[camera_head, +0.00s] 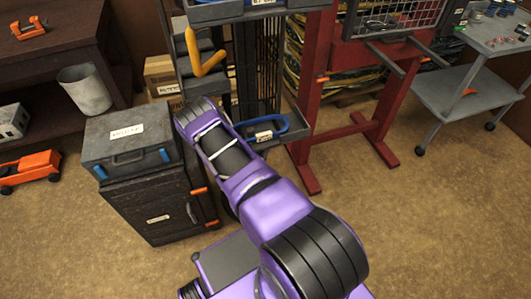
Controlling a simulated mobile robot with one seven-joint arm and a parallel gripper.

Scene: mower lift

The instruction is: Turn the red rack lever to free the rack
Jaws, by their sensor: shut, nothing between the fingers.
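A dark upright rack (243,72) with shelves stands at the top middle, behind my purple arm. A yellow bent handle (205,55) shows at its left side, and a blue loop (290,122) lies on its lower shelf. I cannot pick out a red lever on this rack; my arm covers part of its lower left. A red stand (325,70) is just right of the rack, with a small orange piece (322,79) on its post. My gripper is not visible; the far end of my arm shows near the rack's lower left.
A dark cabinet (160,208) with a grey case (128,140) on top stands left of my arm. A grey bin (84,90) and orange toy-like vehicle (30,170) are farther left. A grey cart (470,65) stands at right. The floor (440,220) at lower right is clear.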

